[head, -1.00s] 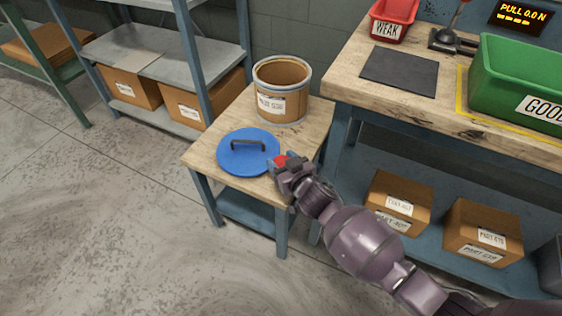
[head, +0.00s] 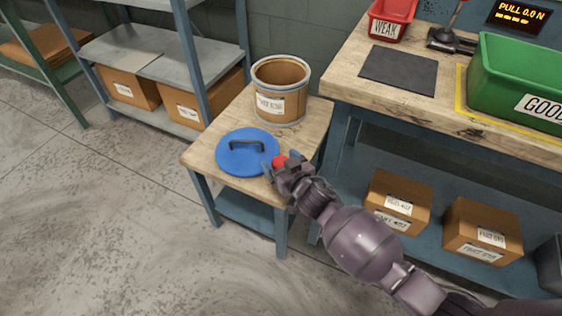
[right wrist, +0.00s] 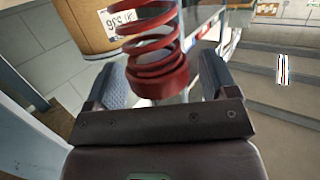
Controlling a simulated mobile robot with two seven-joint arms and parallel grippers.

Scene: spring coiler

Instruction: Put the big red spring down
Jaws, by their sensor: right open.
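The big red spring (right wrist: 155,62) stands between the two fingers of my right gripper (right wrist: 163,80) in the right wrist view. The fingers are open, with a gap on each side of the coils. In the head view the spring (head: 280,161) shows as a small red patch at my right gripper (head: 281,167), over the front right of the small wooden table (head: 225,112), beside the blue lid. The gripper hides its base, so I cannot tell whether it touches the tabletop. My left gripper is not in view.
The blue lid (head: 234,158) with a dark handle lies on the small table. A round cardboard drum (head: 283,112) stands behind it. The workbench at right holds a green bin (head: 500,70), a dark mat (head: 400,68) and a red bin (head: 392,15).

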